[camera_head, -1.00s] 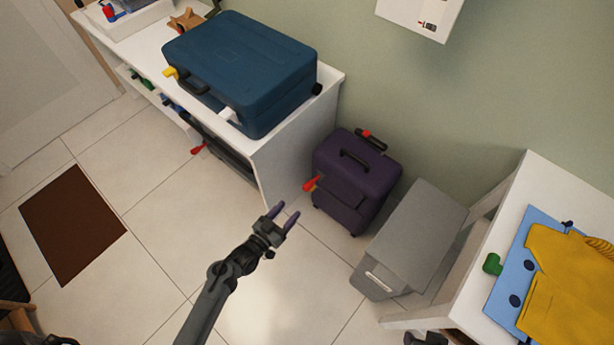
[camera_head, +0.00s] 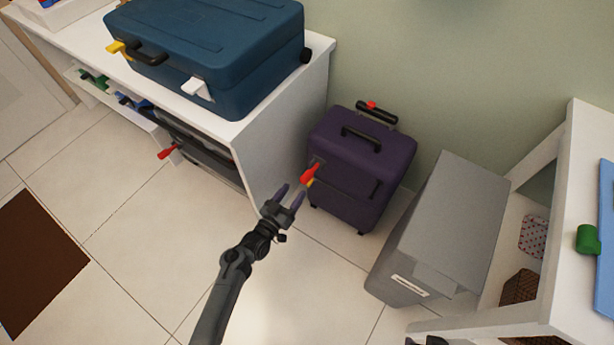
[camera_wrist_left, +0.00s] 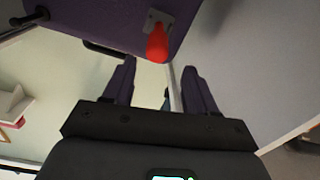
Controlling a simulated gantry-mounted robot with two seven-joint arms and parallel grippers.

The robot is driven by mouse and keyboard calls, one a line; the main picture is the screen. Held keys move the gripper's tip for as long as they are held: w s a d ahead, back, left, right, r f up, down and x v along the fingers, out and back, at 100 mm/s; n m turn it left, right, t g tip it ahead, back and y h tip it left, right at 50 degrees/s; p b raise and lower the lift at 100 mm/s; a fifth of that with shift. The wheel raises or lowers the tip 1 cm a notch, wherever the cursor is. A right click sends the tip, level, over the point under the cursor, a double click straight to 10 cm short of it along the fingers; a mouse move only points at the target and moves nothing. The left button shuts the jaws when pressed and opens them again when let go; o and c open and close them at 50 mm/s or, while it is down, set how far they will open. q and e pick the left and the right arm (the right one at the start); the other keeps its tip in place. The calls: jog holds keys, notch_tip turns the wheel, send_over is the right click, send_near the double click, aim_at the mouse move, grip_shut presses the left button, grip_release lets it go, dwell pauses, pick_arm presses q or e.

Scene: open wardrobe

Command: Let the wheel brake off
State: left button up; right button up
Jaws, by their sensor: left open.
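A purple suitcase (camera_head: 345,205) stands upright on the floor between the white bench and a grey bin. In the left wrist view the red lever (camera_wrist_left: 158,42) hangs from a grey plate on the purple suitcase (camera_wrist_left: 100,20). My left gripper (camera_head: 290,195) is open and empty, just left of and below the lever. In the wrist view the lever is ahead, between the lines of the open fingers (camera_wrist_left: 160,75), apart from them.
The white bench (camera_head: 285,130) is close on the left, carrying a blue suitcase (camera_head: 215,45). The grey bin (camera_head: 445,220) stands right of the purple suitcase. A white table (camera_head: 585,150) is farther right. The floor before the suitcase is clear.

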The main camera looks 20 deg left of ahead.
aim_at(311, 170)
pick_arm(q)
jog(key=w+b, duration=0.1)
jog(key=w, duration=0.1)
jog(key=w+d+b, duration=0.1)
jog(key=w, duration=0.2)
jog(key=w+b, duration=0.2)
jog(key=shift+w+d+f, duration=0.15)
jog(key=shift+w+d, duration=0.25)
jog(key=shift+w+b, duration=0.4)
jog(key=shift+w, duration=0.2)
jog(key=shift+w+d, duration=0.2)
jog(key=shift+d, duration=0.05)
jog(key=shift+c, duration=0.3)
jog(key=shift+a, duration=0.1)
grip_shut()
